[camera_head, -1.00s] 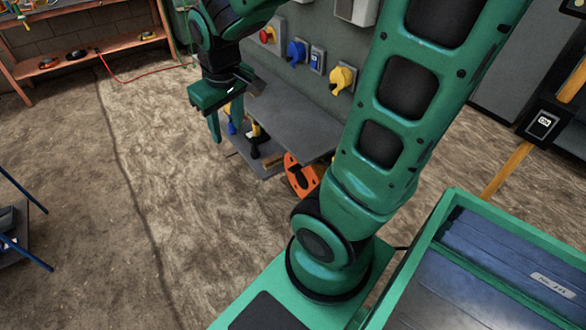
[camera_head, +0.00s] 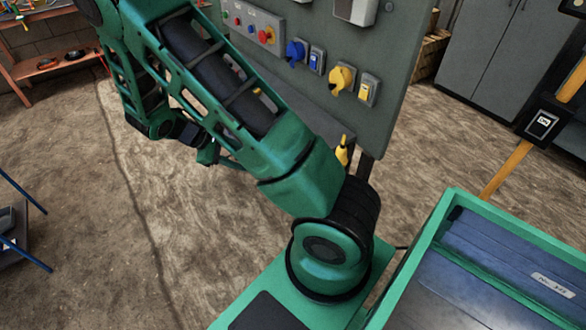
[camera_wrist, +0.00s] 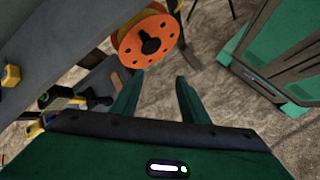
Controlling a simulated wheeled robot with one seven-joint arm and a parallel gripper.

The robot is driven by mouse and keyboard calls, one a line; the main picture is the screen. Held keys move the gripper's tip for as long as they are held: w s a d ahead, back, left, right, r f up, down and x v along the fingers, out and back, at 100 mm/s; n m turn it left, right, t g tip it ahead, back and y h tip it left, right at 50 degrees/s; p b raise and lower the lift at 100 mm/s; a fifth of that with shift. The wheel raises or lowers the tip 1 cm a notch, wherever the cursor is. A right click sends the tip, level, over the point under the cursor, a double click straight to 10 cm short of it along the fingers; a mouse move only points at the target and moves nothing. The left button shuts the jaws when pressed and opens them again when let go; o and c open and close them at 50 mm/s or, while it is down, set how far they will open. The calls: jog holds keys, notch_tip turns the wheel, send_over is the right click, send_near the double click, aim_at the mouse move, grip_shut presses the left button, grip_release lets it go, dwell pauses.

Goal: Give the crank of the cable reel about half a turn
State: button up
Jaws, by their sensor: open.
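The cable reel (camera_wrist: 136,54) shows in the wrist view as an orange disc with round holes and a black shape at its hub. In the head view, my arm hides the reel, and my gripper (camera_head: 226,163) is small and partly covered beside the shelf.
A grey panel (camera_head: 390,50) with switches and sockets stands behind the shelf (camera_head: 288,126). Yellow and black tools (camera_wrist: 65,98) lie left of my fingers. My green base (camera_wrist: 275,55) is at the right in the wrist view. Bare floor lies left of the shelf.

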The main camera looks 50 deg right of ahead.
jog(key=s+d+f+n+g+h, duration=0.1)
jog(key=s+d+f+n+h, duration=0.1)
jog(key=d+f+n+h, duration=0.45)
jog(key=s+d+f+n+h, duration=0.2)
jog(key=d+f+n+h, duration=0.15)
jog(key=f, duration=0.65)
jog(key=shift+m, duration=0.4)
jog(key=x, duration=1)
jog(key=shift+s+d+r, duration=0.1)
jog(key=shift+d+r, duration=0.05)
jog(key=shift+r, duration=0.1)
grip_shut()
